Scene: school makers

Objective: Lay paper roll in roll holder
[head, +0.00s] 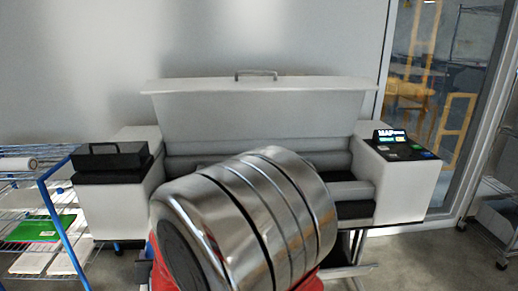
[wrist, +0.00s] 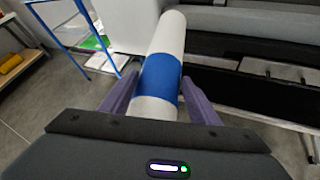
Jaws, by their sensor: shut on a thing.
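In the wrist view the paper roll (wrist: 168,40) is a long white cylinder with a blue band. My gripper (wrist: 159,80) has its two purple fingers shut on either side of that band. The roll runs away from the camera, leaning slightly right; its near end is hidden behind my gripper body. The large printer (head: 255,118) stands ahead in the head view with its lid raised. The dark front recess of the printer (wrist: 230,48) lies right of the roll in the wrist view; I cannot tell which part is the roll holder. My arm hides my gripper in the head view.
A black box (head: 110,157) sits on the printer's left end. A control panel (head: 400,147) is on its right end. A glass door is behind.

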